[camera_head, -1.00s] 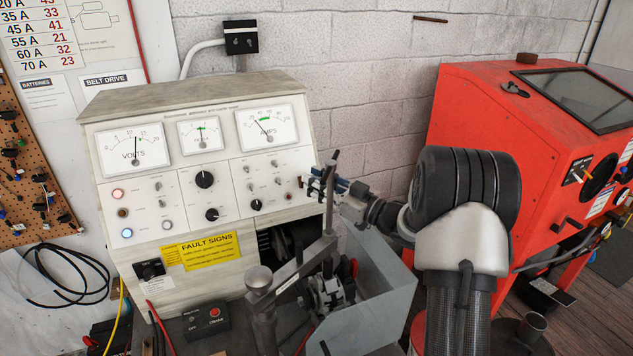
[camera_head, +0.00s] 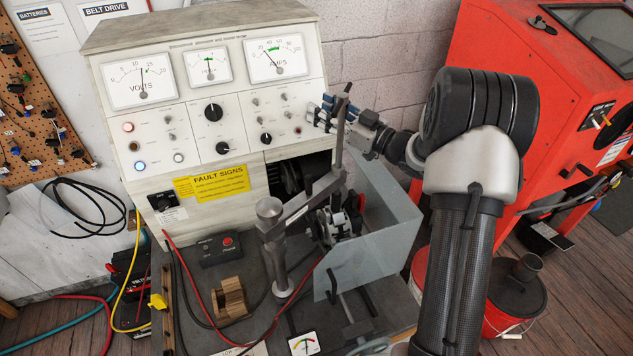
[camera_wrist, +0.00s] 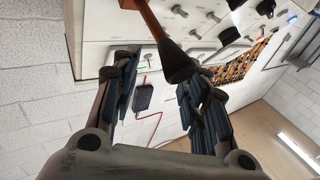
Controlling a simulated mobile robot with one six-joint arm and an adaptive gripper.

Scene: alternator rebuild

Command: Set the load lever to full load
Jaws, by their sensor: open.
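A dark upright bar (camera_head: 342,118) rises in front of the test bench's right side in the head view and crosses my gripper (camera_head: 322,113). In the wrist view, a brown rod with a thick black end (camera_wrist: 180,66) reaches from the panel side to between the fingers of my gripper (camera_wrist: 160,85). It looks like the load lever, but I cannot tell whether it is the same bar as in the head view. My gripper is open, its fingers apart on either side of the rod's end. Contact is not clear. The lever's markings are not readable.
The bench panel (camera_head: 232,125) has dials, knobs and toggles. A grey arm on a post (camera_head: 273,235) and a clear shield (camera_head: 375,250) stand below my gripper. A red cabinet (camera_head: 540,110) is at right. A control box with a red button (camera_head: 222,248) sits on the bench.

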